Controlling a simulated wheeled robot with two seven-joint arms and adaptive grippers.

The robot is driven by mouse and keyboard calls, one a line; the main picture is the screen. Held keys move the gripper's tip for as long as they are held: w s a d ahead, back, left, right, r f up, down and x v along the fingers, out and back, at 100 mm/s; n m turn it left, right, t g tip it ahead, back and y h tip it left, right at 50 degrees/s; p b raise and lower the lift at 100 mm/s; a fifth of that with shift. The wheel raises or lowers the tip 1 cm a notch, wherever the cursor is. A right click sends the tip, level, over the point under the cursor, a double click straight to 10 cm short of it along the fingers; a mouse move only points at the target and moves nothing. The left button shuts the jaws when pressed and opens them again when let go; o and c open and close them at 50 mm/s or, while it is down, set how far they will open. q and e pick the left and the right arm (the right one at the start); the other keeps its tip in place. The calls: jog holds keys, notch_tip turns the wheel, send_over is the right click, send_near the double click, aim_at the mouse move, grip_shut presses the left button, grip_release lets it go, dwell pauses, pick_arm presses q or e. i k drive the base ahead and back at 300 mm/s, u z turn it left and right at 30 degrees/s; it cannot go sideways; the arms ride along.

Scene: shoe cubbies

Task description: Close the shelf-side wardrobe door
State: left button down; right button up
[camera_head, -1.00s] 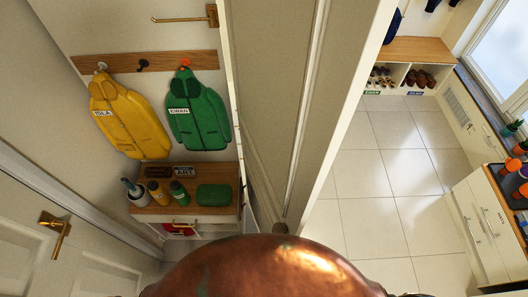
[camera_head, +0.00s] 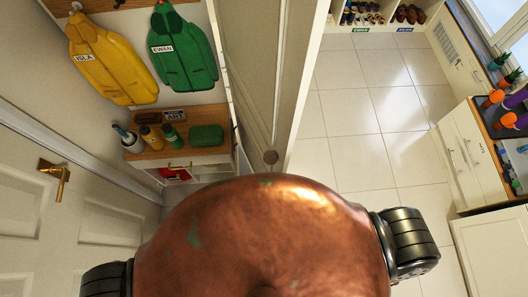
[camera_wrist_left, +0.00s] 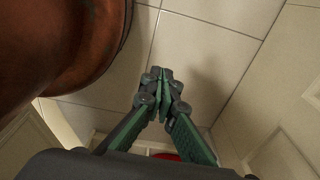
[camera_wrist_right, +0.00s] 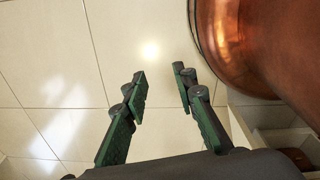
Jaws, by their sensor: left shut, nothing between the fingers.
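A white panelled door (camera_head: 95,205) with a brass lever handle (camera_head: 55,180) is at the left. I cannot tell for certain which is the shelf-side door. My left gripper (camera_wrist_left: 163,75) is shut and empty above the floor tiles in the left wrist view. My right gripper (camera_wrist_right: 158,88) is open and empty above tiles in the right wrist view. Neither gripper shows in the head view.
Yellow (camera_head: 105,65) and green jackets (camera_head: 183,50) hang above a wooden-topped shelf (camera_head: 165,150) with bottles. Tiled floor (camera_head: 360,130) is clear at the right. Shoe cubbies (camera_head: 375,18) stand at the back and a white cabinet (camera_head: 465,160) at the far right.

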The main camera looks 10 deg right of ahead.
aim_at(270, 48)
jog(key=u, duration=0.1)
jog(key=k, duration=0.9)
jog(key=z, duration=0.3)
